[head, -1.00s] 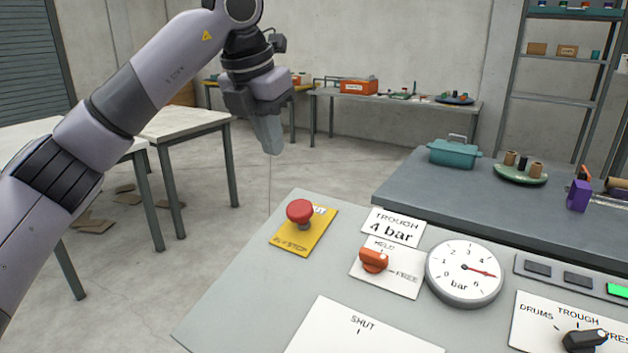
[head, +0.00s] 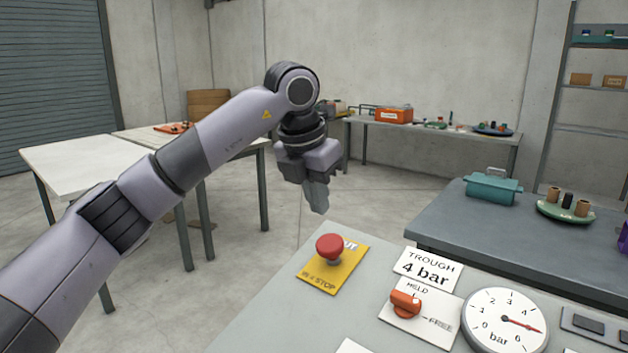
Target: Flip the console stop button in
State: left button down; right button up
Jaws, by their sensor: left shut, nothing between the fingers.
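The stop button (head: 330,247) is a red mushroom head on a yellow plate (head: 334,274) at the left end of the grey console (head: 270,325). It stands up from the plate. My left gripper (head: 318,208) is shut and empty, pointing down. In the picture its fingertips are just above the button, apart from it. My right gripper is not in view.
On the console right of the button are an orange held/free knob (head: 405,304) and a round bar gauge (head: 505,322). Behind stands a dark bench with a teal box (head: 492,189) and a green tray (head: 565,211). Open floor lies left of the console.

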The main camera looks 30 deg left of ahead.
aim_at(328, 246)
pick_arm(q)
jog(key=p+x, duration=0.1)
jog(key=x, duration=0.7)
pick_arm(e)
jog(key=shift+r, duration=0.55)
pick_arm(q)
jog(key=shift+b+x, duration=0.65)
jog(key=shift+x, duration=0.4)
jog(key=shift+s+f, duration=0.1)
jog(key=shift+s, duration=0.15)
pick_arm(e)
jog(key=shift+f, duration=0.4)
pick_arm(q)
jog(key=shift+f, duration=0.1)
jog(key=p+v, duration=0.2)
jog(key=v, duration=0.1)
jog(key=w+p+v, duration=0.1)
jog(key=v, duration=0.1)
jog(key=shift+p, duration=0.3)
jog(key=b+v, duration=0.1)
jog(key=v, duration=0.9)
jog(key=shift+s, duration=0.25)
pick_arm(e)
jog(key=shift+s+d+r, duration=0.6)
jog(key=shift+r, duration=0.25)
